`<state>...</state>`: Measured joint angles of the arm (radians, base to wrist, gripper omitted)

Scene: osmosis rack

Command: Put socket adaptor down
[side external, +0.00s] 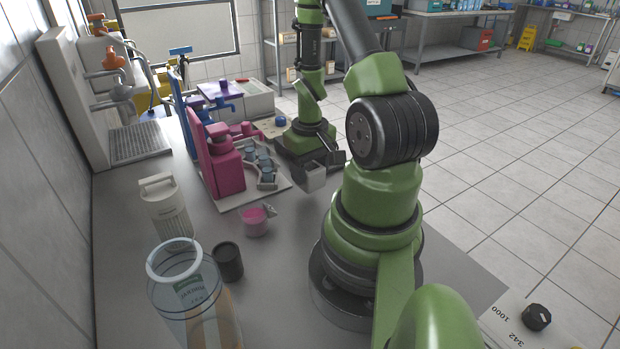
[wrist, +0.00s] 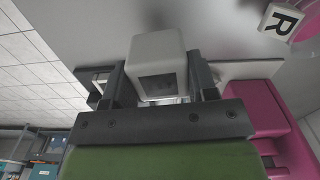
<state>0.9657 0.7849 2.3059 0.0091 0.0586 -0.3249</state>
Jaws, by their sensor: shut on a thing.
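The socket adaptor is a pale grey, box-shaped block (side external: 314,180) near the middle of the side view. My gripper (side external: 325,161) is shut on it. In the wrist view the adaptor (wrist: 160,58) sits between the two dark fingers of my gripper (wrist: 161,80), with a dark recess in its near face. The grey bench top (side external: 290,235) lies below it. I cannot tell whether the adaptor touches the bench or hangs just above it.
A magenta rack unit (side external: 225,168) on a white base plate stands left of the adaptor. A beaker with pink contents (side external: 256,222), a dark cup (side external: 228,262), a white ribbed container (side external: 166,208) and a large glass jar (side external: 178,295) stand nearer. Bare bench lies right of the beaker.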

